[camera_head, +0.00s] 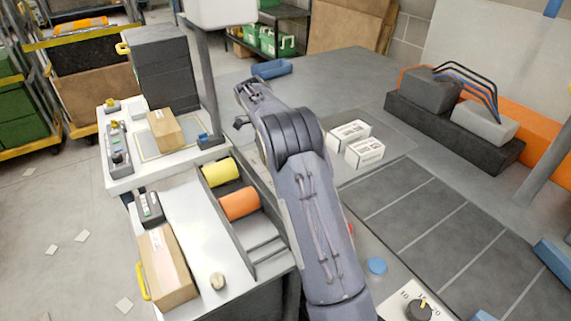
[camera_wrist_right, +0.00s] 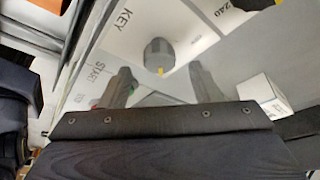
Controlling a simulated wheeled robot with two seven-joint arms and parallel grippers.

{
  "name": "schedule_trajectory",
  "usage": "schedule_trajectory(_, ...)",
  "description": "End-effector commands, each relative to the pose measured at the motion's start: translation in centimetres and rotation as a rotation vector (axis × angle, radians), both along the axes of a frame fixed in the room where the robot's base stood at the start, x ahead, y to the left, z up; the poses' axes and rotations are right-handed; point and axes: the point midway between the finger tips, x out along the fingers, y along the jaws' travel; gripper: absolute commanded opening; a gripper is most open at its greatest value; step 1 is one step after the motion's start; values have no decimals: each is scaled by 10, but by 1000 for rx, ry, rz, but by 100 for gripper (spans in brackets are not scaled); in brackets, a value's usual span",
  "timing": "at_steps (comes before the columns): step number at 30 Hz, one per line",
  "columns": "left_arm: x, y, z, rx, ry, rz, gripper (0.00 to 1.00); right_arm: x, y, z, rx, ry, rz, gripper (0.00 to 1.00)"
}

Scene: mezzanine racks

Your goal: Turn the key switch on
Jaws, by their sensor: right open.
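The key switch (camera_wrist_right: 157,56) is a grey round knob with a yellow mark on its lower edge, on a white panel (camera_wrist_right: 125,42) lettered KEY, in the right wrist view. My right gripper (camera_wrist_right: 163,82) is open and empty there. Its two grey fingers point toward the panel, one on each side of the knob in the picture. I cannot tell how far the fingertips are from the knob. In the head view my right arm reaches up the middle and hides the key switch. My left gripper is not in view.
A START label (camera_wrist_right: 94,72) is beside the left finger. Another dark knob (camera_wrist_right: 248,4) is at the wrist view's top. In the head view, a yellow-marked dial (camera_head: 419,311) and blue disc (camera_head: 376,266) are right of my arm; two white boxes (camera_head: 365,153) lie beyond.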

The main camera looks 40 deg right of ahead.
Motion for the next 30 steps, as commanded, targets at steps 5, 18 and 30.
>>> schedule_trajectory(5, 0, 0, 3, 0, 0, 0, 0, 10, 7, 28, -1, -1, 1, 57)
schedule_trajectory(18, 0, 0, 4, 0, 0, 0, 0, 14, 11, 41, 1, 1, 0, 57)
schedule_trajectory(30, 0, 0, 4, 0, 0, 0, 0, 4, 9, 47, 51, -10, 48, 57)
